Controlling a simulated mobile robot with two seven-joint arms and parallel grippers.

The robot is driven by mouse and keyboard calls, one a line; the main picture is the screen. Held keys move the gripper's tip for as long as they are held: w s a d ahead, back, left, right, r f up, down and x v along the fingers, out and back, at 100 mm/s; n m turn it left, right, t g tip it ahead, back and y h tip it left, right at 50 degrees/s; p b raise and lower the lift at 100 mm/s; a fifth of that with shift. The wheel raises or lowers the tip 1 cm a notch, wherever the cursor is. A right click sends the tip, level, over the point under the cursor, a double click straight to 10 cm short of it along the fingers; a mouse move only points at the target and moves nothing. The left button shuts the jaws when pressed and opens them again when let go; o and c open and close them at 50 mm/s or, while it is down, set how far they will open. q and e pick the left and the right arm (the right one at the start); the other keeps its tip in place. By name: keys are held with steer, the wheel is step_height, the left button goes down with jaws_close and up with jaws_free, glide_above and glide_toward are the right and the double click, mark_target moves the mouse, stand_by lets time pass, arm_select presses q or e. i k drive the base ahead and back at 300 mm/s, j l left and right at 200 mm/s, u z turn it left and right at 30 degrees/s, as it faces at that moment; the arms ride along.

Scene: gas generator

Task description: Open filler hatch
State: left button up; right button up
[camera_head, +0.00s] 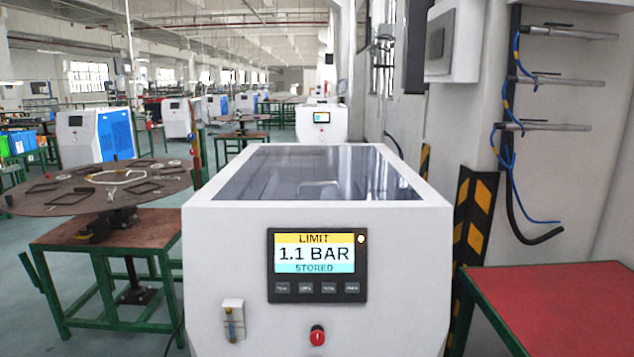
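The white gas generator (395,290) stands straight ahead in the head view. Its top carries a large dark glossy panel (290,172) that lies flat in the white frame; it looks closed, and I cannot tell whether it is the filler hatch. On the front a display (317,254) reads "LIMIT 1.1 BAR STORED", with a row of buttons below. Beneath it is a red knob (317,336). A small white fitting (232,320) sits at the lower left of the front. Neither of my grippers shows in this view.
At left stand a round brown table (85,190) with frames on it and a green-legged bench (75,232). At right are a red-topped table (565,300), a yellow-black striped post (473,230) and wall-mounted rods with blue hoses (555,125).

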mark_target(279, 188)
steer(key=i+j, duration=0.2)
steer(key=j, duration=0.2)
steer(key=i+j, duration=0.2)
steer(key=j, duration=0.15)
steer(key=i+j+z, duration=0.2)
steer(key=j+z, duration=0.15)
steer(key=j, duration=0.25)
steer(key=i+j+z, duration=0.2)
steer(key=j, duration=0.15)
steer(key=k+z, duration=0.1)
steer(key=z, duration=1.4)
